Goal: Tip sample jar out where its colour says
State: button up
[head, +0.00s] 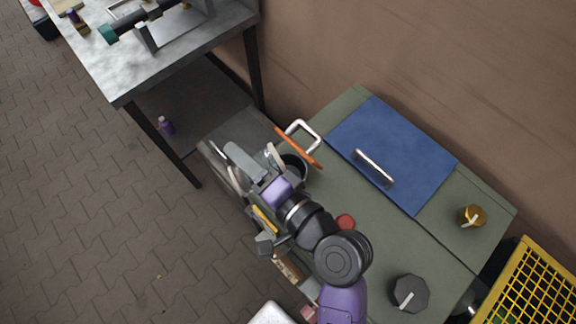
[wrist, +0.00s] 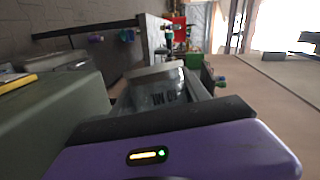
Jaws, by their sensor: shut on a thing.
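My gripper (head: 258,158), with grey fingers on a purple body, is over the left edge of the green cabinet (head: 345,215) in the head view. In the wrist view, my gripper (wrist: 160,90) is shut on a pale grey thing with dark marks (wrist: 160,94). It may be the sample jar, but its colour and contents cannot be made out. A small purple container (head: 166,125) stands on the shelf under the bench, and another purple item (head: 76,18) is on the bench top.
The grey workbench (head: 95,60) is at upper left. The cabinet bears a closed blue lid (head: 385,150) with a metal handle, an orange strip (head: 300,148), an amber knob (head: 472,216) and a dark knob (head: 409,293). A yellow mesh crate (head: 530,290) is at lower right. Paved floor at left is clear.

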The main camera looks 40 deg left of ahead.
jog(key=shift+w+d+r+m+g+p, duration=0.15)
jog(key=shift+r+m+p, duration=0.1)
jog(key=shift+r+m, duration=0.15)
jog(key=shift+w+a+r+m+g+p, duration=0.15)
jog(key=shift+r+m+p, duration=0.1)
jog(key=shift+m, duration=0.15)
dwell(0.8)
jog(key=shift+d+y, duration=0.1)
jog(key=shift+y, duration=0.2)
